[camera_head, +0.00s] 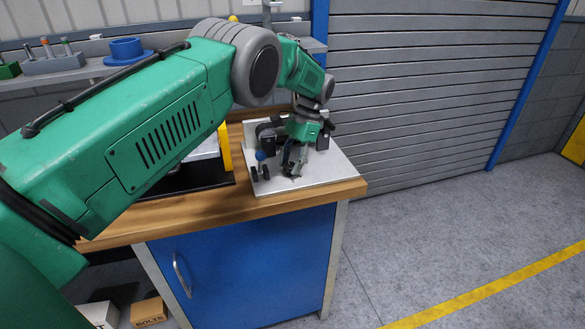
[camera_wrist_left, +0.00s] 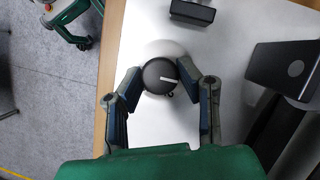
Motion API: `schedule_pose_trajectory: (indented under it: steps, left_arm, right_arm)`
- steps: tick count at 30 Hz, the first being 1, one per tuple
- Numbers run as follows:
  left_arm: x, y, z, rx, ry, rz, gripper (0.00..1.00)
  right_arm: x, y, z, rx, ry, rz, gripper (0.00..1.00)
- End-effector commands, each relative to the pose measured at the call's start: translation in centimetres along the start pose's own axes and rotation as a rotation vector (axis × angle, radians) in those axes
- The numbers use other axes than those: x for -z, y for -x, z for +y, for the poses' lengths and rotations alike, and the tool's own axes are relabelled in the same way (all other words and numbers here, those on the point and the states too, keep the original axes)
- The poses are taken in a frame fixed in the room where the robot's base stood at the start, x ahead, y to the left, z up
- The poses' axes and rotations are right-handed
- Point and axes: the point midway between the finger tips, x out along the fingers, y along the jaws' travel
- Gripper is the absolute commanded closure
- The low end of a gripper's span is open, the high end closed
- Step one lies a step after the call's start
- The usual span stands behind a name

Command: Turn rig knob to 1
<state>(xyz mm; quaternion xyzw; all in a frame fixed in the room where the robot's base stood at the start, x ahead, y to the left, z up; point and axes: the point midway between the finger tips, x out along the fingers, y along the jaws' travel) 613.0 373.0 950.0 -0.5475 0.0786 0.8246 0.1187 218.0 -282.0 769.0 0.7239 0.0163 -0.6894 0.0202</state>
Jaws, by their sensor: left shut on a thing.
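The rig knob (camera_wrist_left: 159,74) is a round black knob with a white pointer line, seen from above in the left wrist view. The line points to the right and slightly down in that view. My left gripper (camera_wrist_left: 161,88) has its two fingers on either side of the knob, shut on it. In the head view my left gripper (camera_head: 294,170) reaches down onto the light grey rig plate (camera_head: 335,174) on the workbench, and hides the knob there. No number marks are readable around the knob. My right gripper is in neither view.
A blue ball-topped lever (camera_head: 260,156) stands left of the gripper on the plate. In the wrist view a dark box (camera_wrist_left: 283,71) lies right of the knob and a black block (camera_wrist_left: 192,12) beyond it. The wooden bench edge (camera_head: 300,205) is close in front.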

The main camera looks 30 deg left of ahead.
Motion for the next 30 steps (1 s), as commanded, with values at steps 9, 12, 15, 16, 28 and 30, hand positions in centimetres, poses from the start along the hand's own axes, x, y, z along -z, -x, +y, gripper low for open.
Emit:
schedule_pose_trajectory:
  steps: [9,12,15,16,28,30]
  left_arm:
    - [0.16,0.53,-0.49,-0.085,0.222,0.015,0.97]
    - [0.15,0.5,-0.53,-0.104,0.27,0.015,0.97]
    - [0.15,0.47,-0.5,-0.12,0.306,0.014,0.97]
    - [0.15,0.46,-0.49,-0.124,0.314,0.014,0.98]
    - [0.14,0.23,-0.33,-0.144,0.354,0.008,0.98]
    - [0.13,0.18,-0.32,-0.144,0.354,0.007,0.98]
  right_arm:
    - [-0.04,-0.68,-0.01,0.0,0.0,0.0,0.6]
    - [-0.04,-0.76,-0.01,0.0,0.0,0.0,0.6]
    - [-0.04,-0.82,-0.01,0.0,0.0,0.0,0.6]
    - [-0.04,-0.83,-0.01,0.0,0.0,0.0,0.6]
    - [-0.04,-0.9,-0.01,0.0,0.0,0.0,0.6]
    - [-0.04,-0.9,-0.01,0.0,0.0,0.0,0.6]
